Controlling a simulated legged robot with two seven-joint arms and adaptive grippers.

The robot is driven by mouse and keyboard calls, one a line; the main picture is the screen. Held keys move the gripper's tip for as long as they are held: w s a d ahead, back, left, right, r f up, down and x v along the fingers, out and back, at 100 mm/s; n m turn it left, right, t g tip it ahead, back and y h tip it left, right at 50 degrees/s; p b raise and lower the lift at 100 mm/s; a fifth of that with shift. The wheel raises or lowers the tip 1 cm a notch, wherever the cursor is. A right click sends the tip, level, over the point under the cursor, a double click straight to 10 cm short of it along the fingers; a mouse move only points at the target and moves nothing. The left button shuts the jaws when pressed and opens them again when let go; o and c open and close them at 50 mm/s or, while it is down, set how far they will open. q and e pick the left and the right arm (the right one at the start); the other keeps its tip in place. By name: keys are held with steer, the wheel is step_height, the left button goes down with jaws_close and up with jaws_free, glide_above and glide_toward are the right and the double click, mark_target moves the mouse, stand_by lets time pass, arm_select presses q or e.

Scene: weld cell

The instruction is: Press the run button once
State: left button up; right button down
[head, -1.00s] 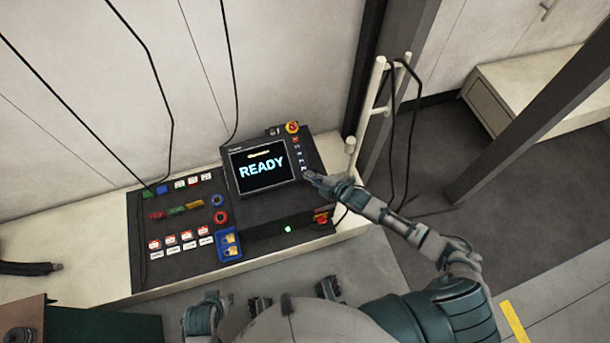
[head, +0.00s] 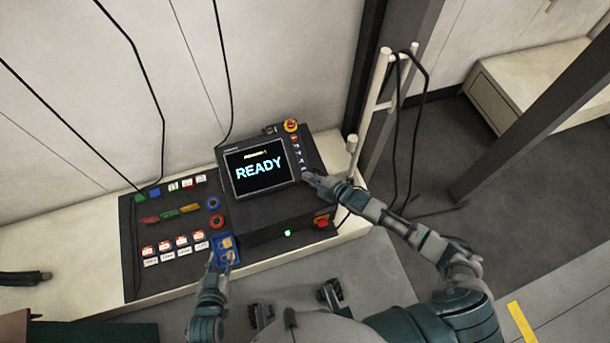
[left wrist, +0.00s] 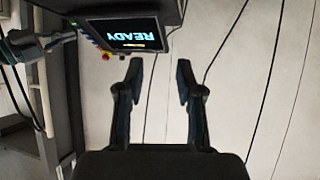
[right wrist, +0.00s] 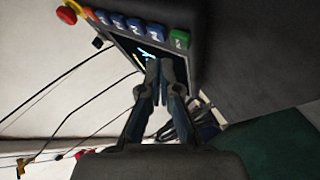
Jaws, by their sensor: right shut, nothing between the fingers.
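The control pendant (head: 275,205) stands on the console, and its screen (head: 262,169) reads READY. A column of small buttons (head: 298,155) runs down its right side. In the right wrist view this row holds several blue buttons (right wrist: 134,25) and a green button (right wrist: 180,40) at the end; their labels are unreadable, so I cannot tell which is run. My right gripper (head: 308,178) is shut and empty by the lower end of the column. Its fingertips (right wrist: 158,68) appear close to the pendant; contact is unclear. My left gripper (head: 223,258) is open over the console's front edge.
A red-and-yellow emergency stop (head: 291,126) tops the pendant. A pale post frame (head: 352,150) with hanging cables stands beside my right forearm.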

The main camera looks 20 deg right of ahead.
arm_select(q)
steer(key=shift+w+d+r+t, duration=0.35)
steer(key=shift+w+r+t, duration=0.45)
steer(key=shift+r, duration=0.1)
arm_select(e)
steer(key=shift+w+f, duration=0.2)
steer(key=shift+f, duration=0.15)
arm_select(q)
steer(key=shift+s+f+b, duration=0.1)
steer(key=shift+f+b, duration=0.15)
steer(key=shift+b, duration=0.15)
arm_select(e)
steer(key=shift+f, duration=0.2)
arm_select(q)
steer(key=shift+f, duration=0.1)
arm_select(e)
steer(key=shift+w+f, duration=0.1)
steer(key=shift+w, duration=0.05)
